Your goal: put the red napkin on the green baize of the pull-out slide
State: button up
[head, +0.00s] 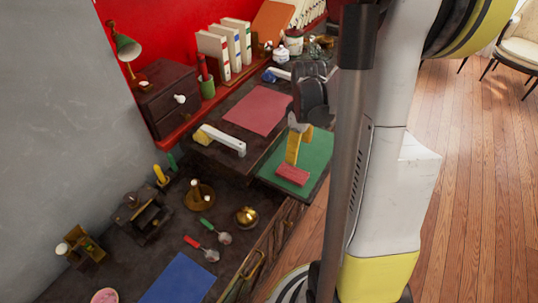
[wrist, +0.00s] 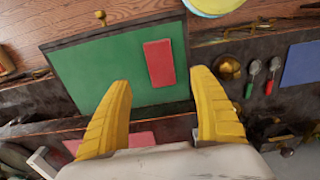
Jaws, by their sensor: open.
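The red napkin (head: 292,174) is a small folded rectangle lying on the green baize (head: 316,151) of the pull-out slide. In the wrist view, the napkin (wrist: 159,63) lies wholly within the baize (wrist: 95,75), close to its right edge. My gripper (head: 294,158) has yellow fingers and is over the slide, just behind the napkin in the head view. In the wrist view, my gripper (wrist: 161,80) is open, with the fingers apart on either side of the napkin's near end and nothing between them. The exact height above the baize is hard to tell.
A larger red mat (head: 258,109) lies on the desk beside the slide, with a white and yellow handset-like object (head: 222,140) near it. A blue mat (head: 180,279), spoons (head: 207,250) and brass pieces (head: 246,216) stand nearer. Wooden floor (head: 465,190) lies beyond the slide.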

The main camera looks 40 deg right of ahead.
jog(key=s+a+r+m+t, duration=0.2)
jog(key=a+r, duration=0.5)
jog(key=a, duration=0.5)
jog(key=s+a+r+m+t, duration=0.2)
jog(key=a+r+t, duration=0.3)
jog(key=a+r, duration=0.3)
jog(key=s+a, duration=0.1)
jog(key=a, duration=0.3)
jog(key=shift+r, duration=0.3)
